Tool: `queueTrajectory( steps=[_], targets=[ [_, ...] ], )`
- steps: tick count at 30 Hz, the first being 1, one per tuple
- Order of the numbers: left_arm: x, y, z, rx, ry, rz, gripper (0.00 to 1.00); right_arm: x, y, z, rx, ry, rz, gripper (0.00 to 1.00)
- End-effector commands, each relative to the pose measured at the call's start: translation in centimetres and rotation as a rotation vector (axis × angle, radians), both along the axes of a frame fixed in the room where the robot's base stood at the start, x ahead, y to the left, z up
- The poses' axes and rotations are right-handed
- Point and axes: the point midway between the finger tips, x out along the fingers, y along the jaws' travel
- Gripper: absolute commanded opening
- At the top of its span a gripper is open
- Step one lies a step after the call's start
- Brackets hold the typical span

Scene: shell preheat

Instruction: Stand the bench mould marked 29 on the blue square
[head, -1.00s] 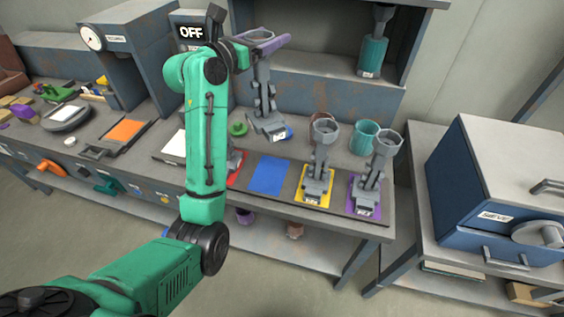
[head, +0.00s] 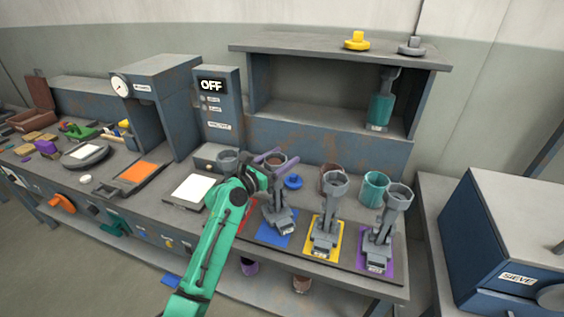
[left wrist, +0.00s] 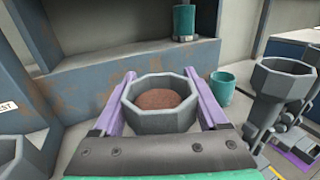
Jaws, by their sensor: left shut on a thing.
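My left gripper (head: 270,160) is shut on the cup of a grey mould (head: 278,208), with a purple finger on each side. In the left wrist view the cup (left wrist: 152,120) sits between the fingers (left wrist: 165,98) with brown material inside. The mould is upright, its base over the blue square (head: 264,237) and seemingly on it; I cannot tell whether a small gap remains. The number on its small foot label is too small to read. Blue shows around the base. My right gripper is not in view.
Similar grey moulds stand on the yellow square (head: 318,250) and the purple square (head: 370,268) to the right. A red square (head: 244,208) is partly hidden by my arm.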

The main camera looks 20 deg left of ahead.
Motion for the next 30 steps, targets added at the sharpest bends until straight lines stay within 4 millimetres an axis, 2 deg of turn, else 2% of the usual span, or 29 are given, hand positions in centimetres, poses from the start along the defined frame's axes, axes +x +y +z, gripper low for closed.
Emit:
queueTrajectory(
  steps=[2, 9, 10, 12, 22, 26, 30],
  targets=[
    [0.0, 0.0, -0.8, 0.001, -0.002, 0.001, 0.00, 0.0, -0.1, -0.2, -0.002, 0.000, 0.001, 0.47],
    [0.0, 0.0, -0.8, 0.000, -0.003, 0.001, 0.00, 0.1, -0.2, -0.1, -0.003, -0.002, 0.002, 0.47],
    [0.0, 0.0, -1.0, 0.000, 0.000, 0.000, 0.80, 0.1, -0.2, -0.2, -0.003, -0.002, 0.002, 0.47],
    [0.0, 0.0, -1.0, 0.000, 0.000, 0.000, 1.00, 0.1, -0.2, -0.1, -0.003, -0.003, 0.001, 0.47],
    [-0.7, 0.4, -1.0, 0.000, 0.000, 0.001, 1.00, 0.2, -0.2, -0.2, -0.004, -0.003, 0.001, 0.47],
    [-2.7, 1.3, -1.1, 0.000, 0.001, 0.001, 1.00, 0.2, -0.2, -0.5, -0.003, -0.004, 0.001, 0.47],
    [-5.6, 2.7, -1.2, 0.002, 0.001, 0.002, 1.00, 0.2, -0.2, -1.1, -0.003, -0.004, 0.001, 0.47]
  ],
)
